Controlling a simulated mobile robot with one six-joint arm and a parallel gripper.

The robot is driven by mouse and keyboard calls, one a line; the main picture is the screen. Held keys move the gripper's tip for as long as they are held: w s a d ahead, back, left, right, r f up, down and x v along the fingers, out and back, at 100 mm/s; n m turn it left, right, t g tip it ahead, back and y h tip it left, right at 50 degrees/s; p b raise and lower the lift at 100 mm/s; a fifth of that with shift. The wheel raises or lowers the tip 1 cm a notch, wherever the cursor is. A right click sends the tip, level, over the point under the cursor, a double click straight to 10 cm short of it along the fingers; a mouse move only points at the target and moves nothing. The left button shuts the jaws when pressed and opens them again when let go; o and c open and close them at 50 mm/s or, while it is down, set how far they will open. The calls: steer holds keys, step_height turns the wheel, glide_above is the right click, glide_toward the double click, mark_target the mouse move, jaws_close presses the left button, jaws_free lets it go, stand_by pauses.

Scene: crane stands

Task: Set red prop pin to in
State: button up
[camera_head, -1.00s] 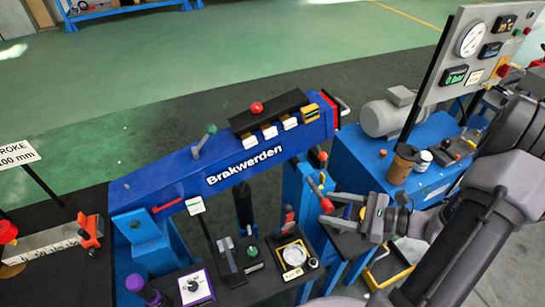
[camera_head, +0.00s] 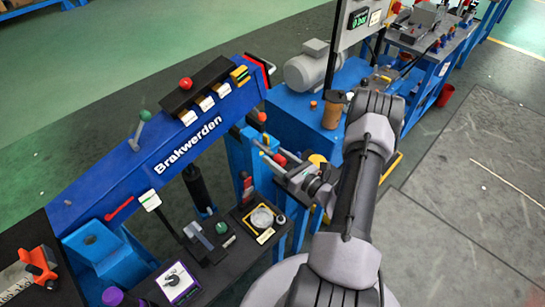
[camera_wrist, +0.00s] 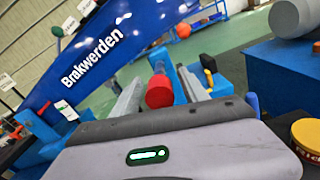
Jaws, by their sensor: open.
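The red prop pin (camera_head: 280,160) shows as a small red cylinder beside the blue crane stand's post, below the right end of the "Brakwerden" beam. In the wrist view its round red end (camera_wrist: 159,92) faces me, between my two grey fingers. My gripper (camera_head: 272,160) is open around the pin, and it also shows in the wrist view (camera_wrist: 160,78). There is a visible gap to the right finger; the left finger lies close to the pin, and I cannot tell if they touch. The pin's far end is hidden.
The blue beam (camera_head: 170,160) carries levers and a red knob (camera_head: 186,83). A black panel with a round gauge (camera_head: 262,217) stands below left. A grey motor (camera_head: 308,68) sits on a blue bench behind. A yellow-lidded jar (camera_wrist: 307,135) is close at the right of my gripper.

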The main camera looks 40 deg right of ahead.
mark_target(261, 147)
steer(key=shift+w+a, duration=0.1)
steer(key=shift+w, duration=1)
jaws_close()
stand_by(0.6)
